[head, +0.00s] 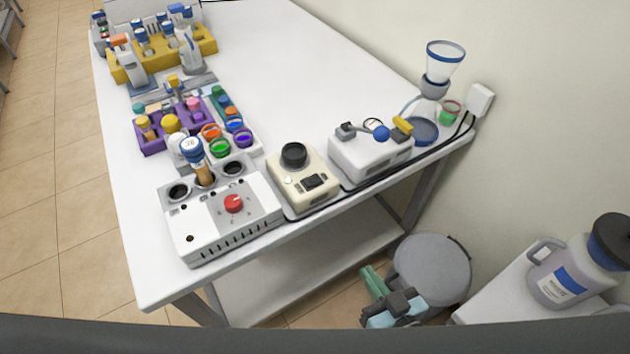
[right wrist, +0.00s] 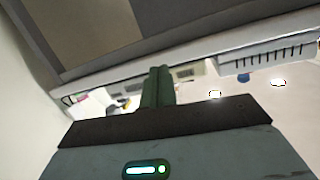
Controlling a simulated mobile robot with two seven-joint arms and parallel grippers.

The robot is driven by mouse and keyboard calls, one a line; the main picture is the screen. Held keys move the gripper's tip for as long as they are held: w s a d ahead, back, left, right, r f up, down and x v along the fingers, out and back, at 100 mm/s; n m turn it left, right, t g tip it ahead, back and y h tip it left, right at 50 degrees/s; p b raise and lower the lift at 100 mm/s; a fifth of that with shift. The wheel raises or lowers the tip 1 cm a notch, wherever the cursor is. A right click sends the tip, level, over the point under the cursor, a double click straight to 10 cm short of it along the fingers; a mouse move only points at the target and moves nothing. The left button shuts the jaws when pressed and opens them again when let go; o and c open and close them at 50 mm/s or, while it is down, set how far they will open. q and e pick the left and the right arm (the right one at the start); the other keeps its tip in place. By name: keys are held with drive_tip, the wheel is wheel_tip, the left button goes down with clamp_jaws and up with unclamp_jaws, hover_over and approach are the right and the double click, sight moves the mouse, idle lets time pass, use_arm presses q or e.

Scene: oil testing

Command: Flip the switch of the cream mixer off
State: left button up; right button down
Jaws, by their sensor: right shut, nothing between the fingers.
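The cream mixer (head: 303,180) stands near the table's front edge, between two white devices. It has a black round cup on top, and a dark switch (head: 313,182) on its sloped face. I cannot tell the switch's position. My right gripper (head: 372,282) has green fingers and is low, beyond the table's front edge, apart from the mixer. In the right wrist view its fingers (right wrist: 157,86) are shut and empty; a cream-coloured body (right wrist: 190,73), likely the mixer, shows partly behind them. My left gripper is not in view.
A white block with a red knob (head: 233,204) holds a tube left of the mixer. A white device (head: 370,152) and a glass funnel flask (head: 440,70) stand to its right. A black cable runs along the edge.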

sight(315, 193)
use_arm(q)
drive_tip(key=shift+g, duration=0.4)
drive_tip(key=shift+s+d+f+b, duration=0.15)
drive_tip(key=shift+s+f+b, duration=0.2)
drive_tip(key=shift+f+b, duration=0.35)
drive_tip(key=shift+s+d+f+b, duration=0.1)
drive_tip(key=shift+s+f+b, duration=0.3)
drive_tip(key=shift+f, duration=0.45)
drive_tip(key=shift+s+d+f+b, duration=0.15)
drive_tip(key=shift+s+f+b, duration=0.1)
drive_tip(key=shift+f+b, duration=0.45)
use_arm(e)
drive_tip(key=w+a+r+n+t+y, duration=0.1)
drive_tip(key=w+a+r+t+y, duration=0.3)
drive_tip(key=r, duration=0.7)
drive_tip(key=shift+w+a+r+t, duration=0.2)
drive_tip(key=shift+w+a+t, duration=0.1)
drive_tip(key=shift+w+a, duration=0.85)
drive_tip(key=shift+w+d, duration=0.15)
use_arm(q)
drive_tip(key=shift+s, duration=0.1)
